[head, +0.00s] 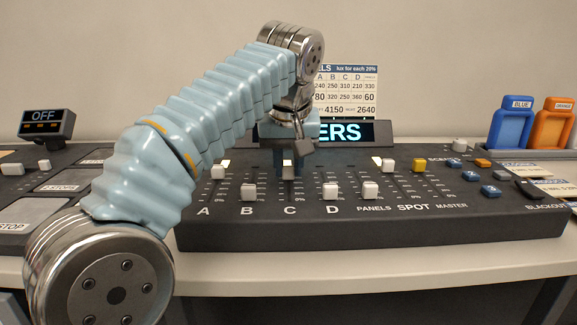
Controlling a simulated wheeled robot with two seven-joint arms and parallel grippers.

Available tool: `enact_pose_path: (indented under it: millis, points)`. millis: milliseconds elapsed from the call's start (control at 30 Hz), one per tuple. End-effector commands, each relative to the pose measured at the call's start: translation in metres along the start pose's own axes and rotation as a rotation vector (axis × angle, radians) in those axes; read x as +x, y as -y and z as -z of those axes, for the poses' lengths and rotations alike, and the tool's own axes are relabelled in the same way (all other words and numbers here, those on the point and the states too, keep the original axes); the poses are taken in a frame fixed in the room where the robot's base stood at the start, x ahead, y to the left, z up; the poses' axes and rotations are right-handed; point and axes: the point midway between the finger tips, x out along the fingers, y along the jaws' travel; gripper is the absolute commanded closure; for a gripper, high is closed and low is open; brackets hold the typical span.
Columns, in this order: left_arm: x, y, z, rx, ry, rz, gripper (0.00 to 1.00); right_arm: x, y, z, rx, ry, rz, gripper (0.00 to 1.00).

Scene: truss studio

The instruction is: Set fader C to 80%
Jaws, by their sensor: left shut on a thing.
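The lighting console (400,229) lies across the desk with faders labelled A, B, C, D, PANELS, SPOT and MASTER. My left gripper (288,172) reaches down over the C slot, shut on the pale knob of fader C (288,171). The knob sits in the upper part of its track; the fingers and wrist hide part of it and the upper scale, so its exact percentage cannot be read. Fader A's knob (218,171) is high, while fader B's knob (249,193) and fader D's knob (330,190) are lower. My right gripper is out of view.
Behind my wrist stand a lux table card (347,92) and a lit display (350,132), partly hidden. The PANELS knob (370,189) and yellow MASTER knob (418,165) are to the right. Blue (511,128) and orange (553,127) holders stand at far right.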

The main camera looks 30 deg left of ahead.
Motion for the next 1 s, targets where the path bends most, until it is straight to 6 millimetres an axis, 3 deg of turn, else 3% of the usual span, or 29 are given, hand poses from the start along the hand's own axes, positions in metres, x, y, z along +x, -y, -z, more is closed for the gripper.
enact_pose_path:
  millis: [233,267,433,767,867,1000]
  points:
    - [0.000,0.000,0.000,0.000,0.001,0.001,1.00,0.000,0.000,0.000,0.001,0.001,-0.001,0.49]
    - [0.000,0.000,0.000,0.000,0.001,0.001,0.73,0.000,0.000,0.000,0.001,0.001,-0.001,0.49]
    - [0.000,0.000,0.000,0.000,0.001,0.001,0.49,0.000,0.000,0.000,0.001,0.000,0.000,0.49]
    - [-0.004,0.000,0.000,0.000,0.001,0.000,0.49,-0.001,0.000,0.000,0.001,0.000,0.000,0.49]
    - [-0.017,-0.001,0.001,0.000,-0.001,0.000,0.49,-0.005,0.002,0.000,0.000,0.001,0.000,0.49]
    - [-0.051,0.000,0.002,-0.002,-0.002,0.000,0.49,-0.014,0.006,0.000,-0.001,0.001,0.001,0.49]
